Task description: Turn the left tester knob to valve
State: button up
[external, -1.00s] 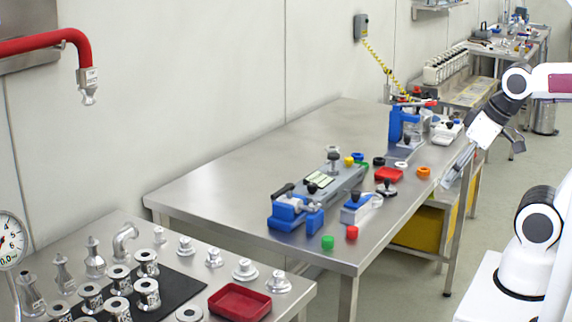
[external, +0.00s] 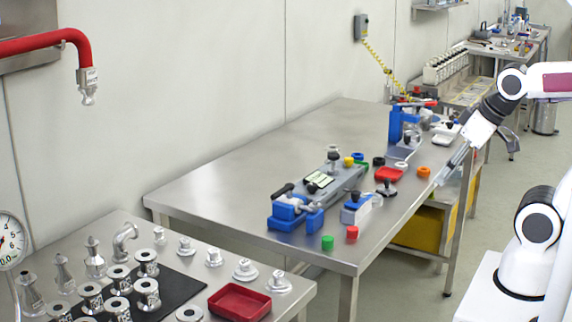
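The tester appears to be the long grey unit (external: 347,180) with a pale display, lying on the steel table (external: 230,170). A dark knob (external: 312,188) sits near the display's left end, and another dark-topped fitting (external: 333,158) stands at its far side. The knob markings are too small to read. My gripper (external: 440,181) is at the table's right edge, pointing down and left, apart from the tester. Its fingers look narrow from this side, and I cannot tell whether they are open. I see nothing held in it.
A blue clamp block (external: 290,215) adjoins the tester's near end. A blue stand (external: 396,125) rises behind. The table's left part is clear.

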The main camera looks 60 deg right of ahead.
jog(key=w+d+f+t+h, duration=0.15)
jog(key=w+d, duration=0.25)
jog(key=w, duration=0.5)
jog(key=w+d+t+h, duration=0.15)
jog(key=w+d, duration=0.35)
jog(key=w, duration=0.5)
jog(key=n+t+y, duration=0.3)
jog(key=t+y, duration=0.1)
jog(key=y, duration=0.3)
send_near(315, 184)
jog(key=shift+w+a+f, duration=0.15)
jog(key=shift+w+a, duration=0.1)
jog(key=shift+w, duration=0.05)
jog(key=shift+w, duration=0.1)
jog(key=shift+x, duration=3.85)
grip_shut()
